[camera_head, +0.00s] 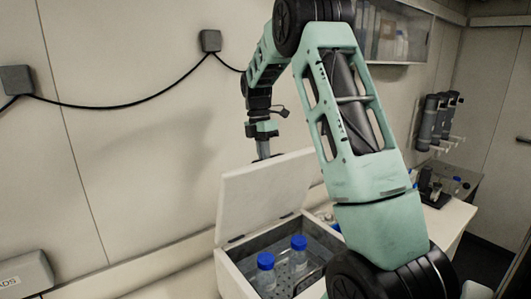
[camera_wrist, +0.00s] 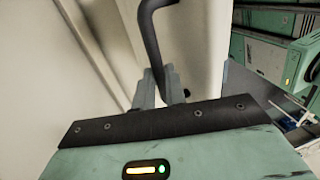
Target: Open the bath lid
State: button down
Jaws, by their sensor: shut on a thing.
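The bath (camera_head: 232,275) is a white box in the lower middle of the head view. Its white lid (camera_head: 262,192) stands raised, tilted up at the back left, so the inside is open to view. Two blue-capped bottles (camera_head: 266,262) stand inside. My gripper (camera_head: 263,150) is at the lid's upper edge, its fingertips partly hidden behind the lid. In the wrist view, my gripper (camera_wrist: 163,88) is shut on a dark bent lid handle (camera_wrist: 150,40), which runs down between its fingers.
A black cable (camera_head: 130,105) hangs along the wall at the left, between wall boxes. A grey box (camera_head: 25,275) sits at the lower left. A shelf (camera_head: 395,35) hangs at the upper right. Pipettes (camera_head: 435,120) hang on the right wall above the bench (camera_head: 445,220).

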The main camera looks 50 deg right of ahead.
jog(key=shift+a+f, duration=0.2)
jog(key=shift+f, duration=0.2)
jog(key=c, duration=1.5)
grip_release()
jog(key=shift+w, duration=0.1)
jog(key=shift+o, duration=0.2)
jog(key=shift+d+r, duration=0.2)
jog(key=shift+r, duration=0.35)
jog(key=w+r+b, duration=0.3)
jog(key=r, duration=1.3)
jog(key=shift+d, duration=0.3)
jog(key=shift+w+r, duration=0.1)
